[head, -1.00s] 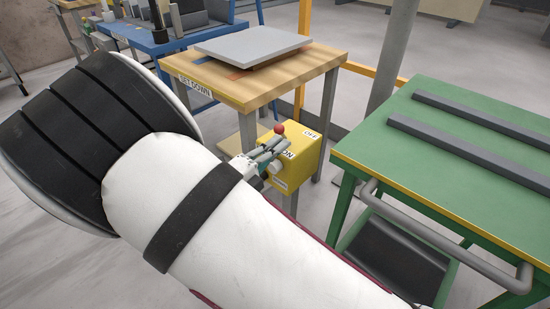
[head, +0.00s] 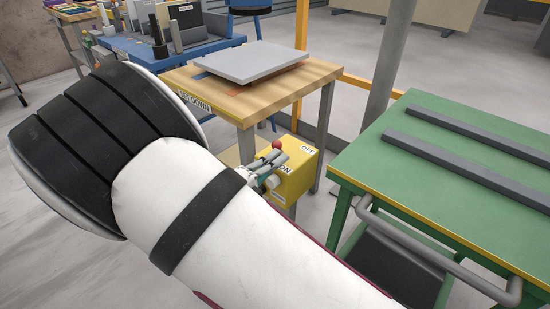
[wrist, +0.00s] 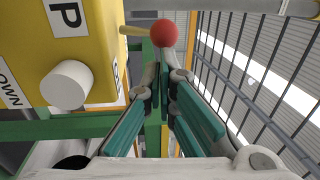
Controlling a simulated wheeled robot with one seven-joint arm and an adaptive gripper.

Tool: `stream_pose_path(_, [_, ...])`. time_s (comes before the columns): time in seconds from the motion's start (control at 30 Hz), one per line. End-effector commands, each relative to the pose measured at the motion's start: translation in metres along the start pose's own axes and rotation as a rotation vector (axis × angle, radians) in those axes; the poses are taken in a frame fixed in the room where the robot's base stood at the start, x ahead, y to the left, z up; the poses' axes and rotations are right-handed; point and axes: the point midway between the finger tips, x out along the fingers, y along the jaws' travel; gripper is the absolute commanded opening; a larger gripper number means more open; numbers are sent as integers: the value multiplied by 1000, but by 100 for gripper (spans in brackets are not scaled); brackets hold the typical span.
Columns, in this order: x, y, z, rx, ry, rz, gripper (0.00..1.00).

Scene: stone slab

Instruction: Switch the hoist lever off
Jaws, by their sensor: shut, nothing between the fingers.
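The yellow hoist box (head: 300,178) hangs below the wooden table, with an OFF label at its upper right and an ON label lower on its side. The lever has a red ball knob (head: 277,145). In the wrist view the red ball (wrist: 164,33) stands just beyond my fingertips, its brownish stem (wrist: 134,30) running left towards the box (wrist: 75,45). My gripper (wrist: 163,80) is shut and empty, beside the box's labelled side; it also shows in the head view (head: 273,163). I cannot tell whether a fingertip touches the ball. My arm hides part of the box.
A white round knob (wrist: 66,85) sticks out of the box left of my fingers. A wooden table (head: 225,97) carries a grey slab (head: 253,60). A green bench (head: 480,180) with a grey rail stands close on the right. A wire fence (wrist: 265,70) is on the right in the wrist view.

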Motion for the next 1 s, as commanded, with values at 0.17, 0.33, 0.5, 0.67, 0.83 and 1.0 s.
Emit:
stream_pose_path(0.17, [1, -3, 0, 0, 0, 22, 0])
stream_pose_path(0.33, [2, -4, 0, -1, 0, 45, 0])
stream_pose_path(0.5, [4, -6, 0, -1, 1, 69, 0])
stream_pose_path(0.67, [5, -8, 0, -2, 1, 95, 0])
stream_pose_path(0.83, [8, -12, 0, -2, 2, 141, 0])
stream_pose_path(1.0, [12, -18, -1, -2, 3, 211, 0])
